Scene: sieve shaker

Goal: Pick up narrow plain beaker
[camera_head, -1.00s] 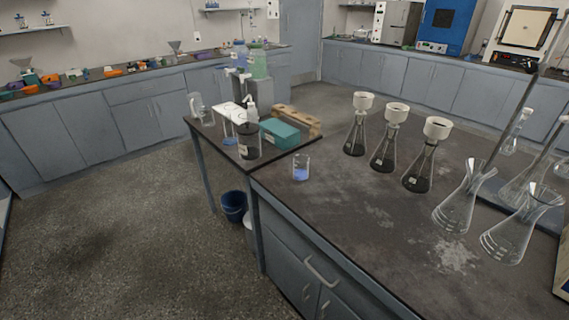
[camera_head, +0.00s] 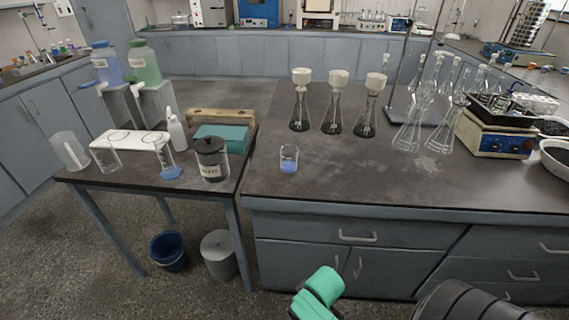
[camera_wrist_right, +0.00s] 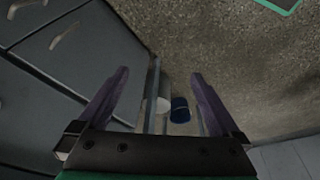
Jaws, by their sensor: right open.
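In the head view a small clear beaker with blue liquid (camera_head: 289,160) stands upright near the front left corner of the main bench. On the side table stand a tilted-looking clear vessel (camera_head: 70,150) and a smaller clear beaker (camera_head: 107,158). I cannot tell for sure which of these is the narrow plain beaker. My right gripper (camera_wrist_right: 160,73) is open and empty in the right wrist view, pointing down past the bench front towards the floor, with no beaker between its fingers. My left gripper is not in view.
Three dark-filled flasks with white funnels (camera_head: 332,115) stand behind the blue-liquid beaker. A black-lidded jar (camera_head: 211,158), a cylinder with a blue base (camera_head: 168,165) and a teal box (camera_head: 222,135) stand on the side table. A blue bucket (camera_head: 168,251) and a grey bin (camera_head: 219,255) are below.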

